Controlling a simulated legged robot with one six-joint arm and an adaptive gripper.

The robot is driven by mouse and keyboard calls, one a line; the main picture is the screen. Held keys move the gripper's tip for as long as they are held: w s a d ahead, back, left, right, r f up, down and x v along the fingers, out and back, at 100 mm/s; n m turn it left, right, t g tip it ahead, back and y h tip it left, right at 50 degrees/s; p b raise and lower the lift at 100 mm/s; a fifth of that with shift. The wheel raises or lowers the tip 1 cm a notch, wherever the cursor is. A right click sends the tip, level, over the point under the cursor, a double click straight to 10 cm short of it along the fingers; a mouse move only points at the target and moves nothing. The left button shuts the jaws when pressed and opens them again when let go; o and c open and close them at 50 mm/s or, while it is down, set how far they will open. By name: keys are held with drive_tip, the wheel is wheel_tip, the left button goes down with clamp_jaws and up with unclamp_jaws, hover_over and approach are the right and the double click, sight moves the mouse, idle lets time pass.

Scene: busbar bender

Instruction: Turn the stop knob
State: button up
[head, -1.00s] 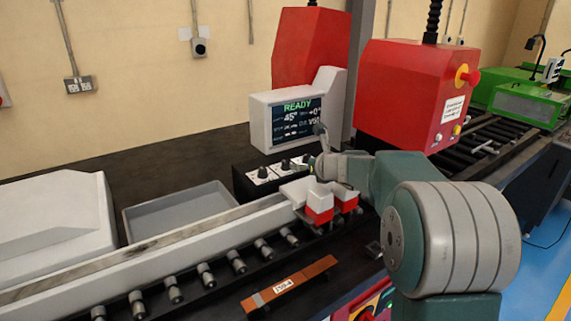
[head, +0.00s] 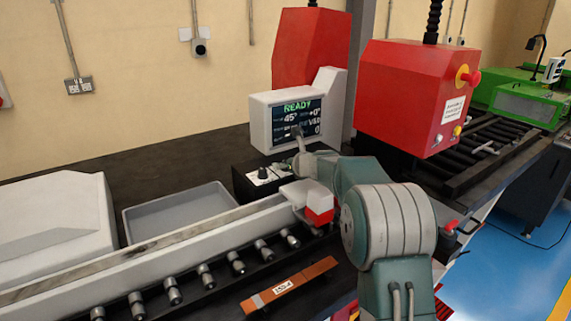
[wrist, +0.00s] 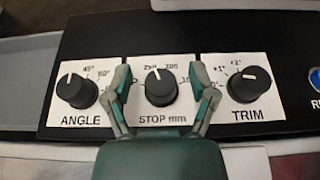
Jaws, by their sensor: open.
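The stop knob (wrist: 160,87) is a black dial with a white pointer line, on a white plate marked "STOP mm" in the wrist view. Its pointer is close to straight up, tilted slightly left. My gripper (wrist: 159,80) is open, with one finger on each side of the knob. A small gap shows between each fingertip and the knob; I cannot tell how deep the fingers reach. In the head view my arm hides the stop knob. The display (head: 297,118) reads READY and 45°; its smaller lines are hard to read.
The angle knob (wrist: 77,90) is left of the stop knob and the trim knob (wrist: 248,85) is right, both close to my fingers. A blue button (wrist: 315,80) is at the far right. A grey tray (head: 180,211) lies left of the black control box (head: 243,179).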

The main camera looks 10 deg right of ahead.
clamp_jaws()
